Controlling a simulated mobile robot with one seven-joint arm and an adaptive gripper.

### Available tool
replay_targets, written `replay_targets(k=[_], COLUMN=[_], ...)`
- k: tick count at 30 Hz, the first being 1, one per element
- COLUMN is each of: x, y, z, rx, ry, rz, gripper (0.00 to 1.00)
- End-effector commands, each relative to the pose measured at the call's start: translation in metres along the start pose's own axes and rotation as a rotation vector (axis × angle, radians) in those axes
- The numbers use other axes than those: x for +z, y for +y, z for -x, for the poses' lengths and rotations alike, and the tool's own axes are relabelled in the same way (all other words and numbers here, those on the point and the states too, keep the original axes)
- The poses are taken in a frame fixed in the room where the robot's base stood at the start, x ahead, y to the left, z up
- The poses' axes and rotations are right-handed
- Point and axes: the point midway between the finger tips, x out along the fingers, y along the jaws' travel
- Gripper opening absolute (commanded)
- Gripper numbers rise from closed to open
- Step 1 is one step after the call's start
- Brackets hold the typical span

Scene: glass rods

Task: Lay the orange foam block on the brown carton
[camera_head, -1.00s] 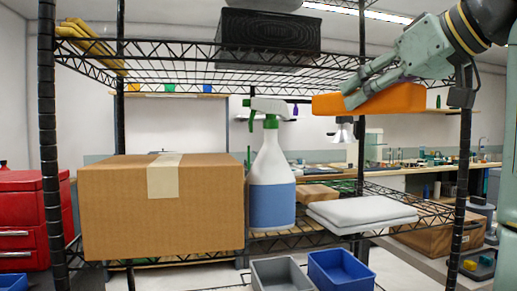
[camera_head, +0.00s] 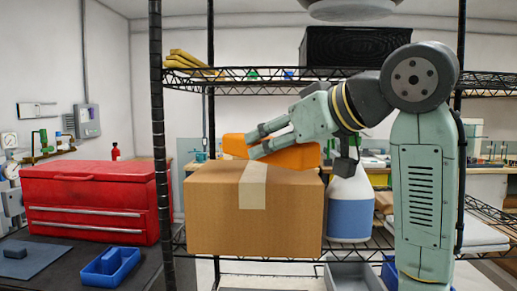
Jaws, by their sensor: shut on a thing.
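The brown carton (camera_head: 290,219) stands on the wire shelf with a pale strip of tape over its top and front. My gripper (camera_head: 254,142) is shut on the orange foam block (camera_head: 298,157). The block is tilted, its left end higher, over the rear of the carton's top. I cannot tell whether the block touches the carton, as its lower edge meets the carton's top edge in this view. My fingers cover part of the block's front.
A spray bottle (camera_head: 349,215) stands just right of the carton, partly behind my arm. The shelf's left post (camera_head: 158,130) rises near the carton. A black crate (camera_head: 350,52) and yellow items (camera_head: 188,60) sit on the upper shelf. A red toolbox (camera_head: 90,203) stands left.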

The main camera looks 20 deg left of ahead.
Motion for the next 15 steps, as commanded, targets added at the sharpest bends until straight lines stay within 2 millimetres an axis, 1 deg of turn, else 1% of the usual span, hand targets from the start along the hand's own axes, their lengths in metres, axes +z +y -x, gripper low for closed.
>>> replay_targets(k=[1,3,6,11,13,14,15], x=[-0.007,-0.01,-0.014,-0.016,-0.019,-0.017,-0.009], y=[0.004,0.009,0.013,0.017,0.02,0.021,0.022], z=[-0.011,-0.024,-0.037,-0.048,-0.056,-0.059,-0.061], rx=[-0.002,-0.001,0.0,0.0,0.0,0.001,0.002], ry=[-0.003,-0.003,-0.002,0.0,-0.002,-0.002,-0.001], rz=[-0.001,-0.003,0.0,-0.001,-0.001,0.0,-0.001], gripper=[0.14,0.14,0.14,0.14,0.14,0.14,0.14])
